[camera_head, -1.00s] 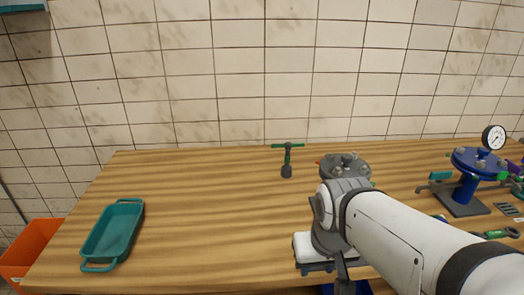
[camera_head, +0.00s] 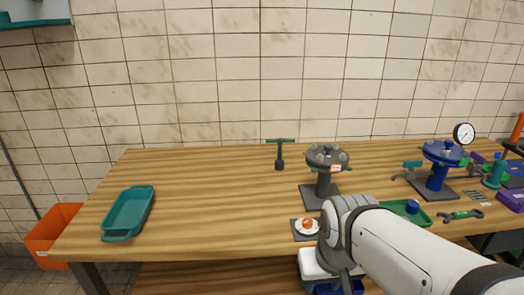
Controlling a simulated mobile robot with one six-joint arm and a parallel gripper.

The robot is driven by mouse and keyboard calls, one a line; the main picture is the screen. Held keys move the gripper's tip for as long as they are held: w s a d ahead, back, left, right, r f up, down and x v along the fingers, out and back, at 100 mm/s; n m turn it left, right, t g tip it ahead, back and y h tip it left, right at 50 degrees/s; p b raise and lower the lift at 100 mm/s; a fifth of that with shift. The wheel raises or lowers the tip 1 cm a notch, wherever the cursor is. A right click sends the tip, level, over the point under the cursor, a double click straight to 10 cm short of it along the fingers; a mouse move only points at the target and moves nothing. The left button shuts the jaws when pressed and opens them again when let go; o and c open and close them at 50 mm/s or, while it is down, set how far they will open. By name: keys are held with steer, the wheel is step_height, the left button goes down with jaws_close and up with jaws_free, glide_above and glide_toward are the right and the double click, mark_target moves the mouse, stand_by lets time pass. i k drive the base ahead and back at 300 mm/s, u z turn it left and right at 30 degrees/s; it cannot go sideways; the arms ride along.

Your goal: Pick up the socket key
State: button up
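The socket key (camera_head: 280,154) is a T-shaped tool with a green cross handle and a dark shaft ending in a dark socket. My gripper (camera_head: 347,286) shows only in part at the bottom centre, below the white arm link, in front of the bench's front edge. It is well apart from the socket key. Its fingertips are not clear, so I cannot tell whether it is open.
A grey flanged stand (camera_head: 324,185) is right of the key. A teal tray (camera_head: 129,213) lies at the left, an orange bin (camera_head: 51,238) beyond the bench. A blue flanged stand with gauge (camera_head: 438,177), a green tray (camera_head: 426,216) and a wrench (camera_head: 461,215) are at right. The left-centre bench is clear.

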mark_target(279, 162)
steer(key=z, duration=0.1)
steer(key=i, duration=0.9)
steer(key=u, duration=0.05)
